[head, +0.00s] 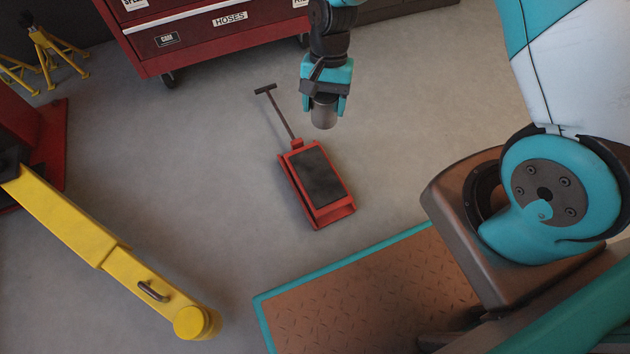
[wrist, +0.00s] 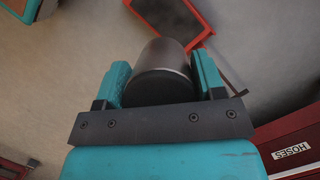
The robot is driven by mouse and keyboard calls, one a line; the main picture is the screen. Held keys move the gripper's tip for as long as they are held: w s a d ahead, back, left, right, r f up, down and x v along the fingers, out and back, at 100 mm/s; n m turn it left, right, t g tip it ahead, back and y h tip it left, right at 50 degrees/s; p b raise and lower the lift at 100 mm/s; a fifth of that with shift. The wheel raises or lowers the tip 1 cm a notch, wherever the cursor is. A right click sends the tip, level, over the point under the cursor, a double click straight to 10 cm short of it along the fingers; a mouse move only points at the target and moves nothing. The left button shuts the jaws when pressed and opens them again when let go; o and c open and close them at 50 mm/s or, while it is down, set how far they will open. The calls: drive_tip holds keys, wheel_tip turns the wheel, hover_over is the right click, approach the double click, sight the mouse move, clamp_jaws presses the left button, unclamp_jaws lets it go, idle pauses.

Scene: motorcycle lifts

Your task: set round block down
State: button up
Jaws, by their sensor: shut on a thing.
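My gripper (head: 326,100) is shut on the round block (head: 323,112), a dark grey cylinder. In the head view it holds the block in the air, with the block's lower end sticking out below the teal fingers. In the wrist view the block (wrist: 163,70) sits between the two teal fingers of my gripper (wrist: 163,75), one on each side. The part of the block near the palm is hidden by the dark gripper bar.
A low red jack (head: 319,178) with a black top pad and a long handle stands on the grey floor near the block. A red tool cabinet (head: 215,35) is behind. A yellow lift arm (head: 95,245) reaches in from the left. Yellow stands (head: 48,55) are at the far left.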

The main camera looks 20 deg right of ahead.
sight(317, 123)
drive_tip(key=f, duration=0.1)
drive_tip(key=a+f+m, duration=0.1)
drive_tip(key=a+f+b, duration=0.1)
drive_tip(key=shift+s+f+m, duration=0.2)
drive_tip(key=shift+s+m, duration=0.1)
drive_tip(key=shift+s, duration=0.05)
wheel_tip(317, 123, down, 19)
drive_tip(key=b, duration=1.2)
drive_tip(key=shift+f, duration=0.2)
drive_tip(key=shift+r, duration=0.15)
drive_tip(key=o, duration=1.1)
drive_tip(key=shift+c, duration=0.2)
